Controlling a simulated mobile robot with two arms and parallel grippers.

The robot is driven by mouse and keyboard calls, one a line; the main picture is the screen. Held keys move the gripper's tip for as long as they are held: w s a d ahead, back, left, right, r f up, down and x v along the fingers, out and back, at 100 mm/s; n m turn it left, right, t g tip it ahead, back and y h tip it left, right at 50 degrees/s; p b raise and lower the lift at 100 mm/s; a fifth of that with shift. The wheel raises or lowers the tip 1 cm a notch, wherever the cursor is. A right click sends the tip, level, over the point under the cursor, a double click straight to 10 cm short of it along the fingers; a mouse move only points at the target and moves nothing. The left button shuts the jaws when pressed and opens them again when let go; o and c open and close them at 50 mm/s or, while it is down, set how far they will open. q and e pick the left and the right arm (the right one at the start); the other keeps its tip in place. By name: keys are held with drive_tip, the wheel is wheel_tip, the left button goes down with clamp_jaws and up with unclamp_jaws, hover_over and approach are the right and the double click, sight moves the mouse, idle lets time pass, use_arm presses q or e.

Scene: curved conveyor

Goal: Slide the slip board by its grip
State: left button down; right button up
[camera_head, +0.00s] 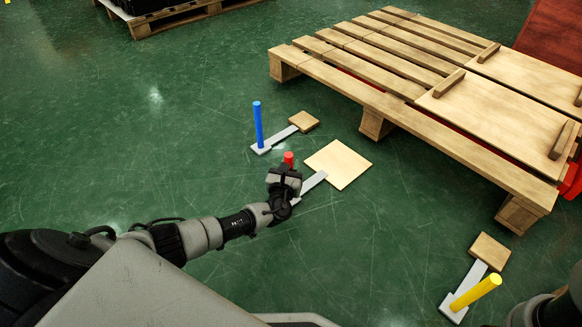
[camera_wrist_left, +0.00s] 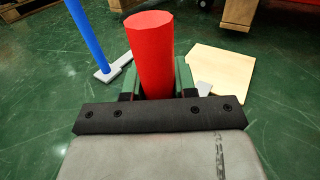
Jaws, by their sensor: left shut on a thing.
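A slip board, a square pale wooden plate (camera_head: 339,164) with a grey strip, lies flat on the green floor. Its red upright grip (camera_head: 288,158) stands at the strip's near left end, and my left gripper (camera_head: 284,178) is shut around it. In the left wrist view the red grip (camera_wrist_left: 151,55) rises between the two fingers (camera_wrist_left: 157,82), and the plate (camera_wrist_left: 221,75) lies beyond it to the right. The grip's lower end is hidden by the gripper. Part of my right arm shows at the bottom right corner; its gripper is out of view.
A blue post (camera_head: 258,124) on a grey strip with a small wooden block (camera_head: 303,121) stands just behind. A similar yellow post (camera_head: 475,293) with a block (camera_head: 489,251) is at the lower right. A large wooden pallet (camera_head: 400,118) with boards fills the upper right. Floor at left is clear.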

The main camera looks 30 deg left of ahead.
use_arm(q)
drive_tip(key=c, duration=0.8)
unclamp_jaws()
drive_tip(key=p+v, duration=0.6)
drive_tip(key=v, duration=0.4)
drive_tip(key=shift+s, duration=0.4)
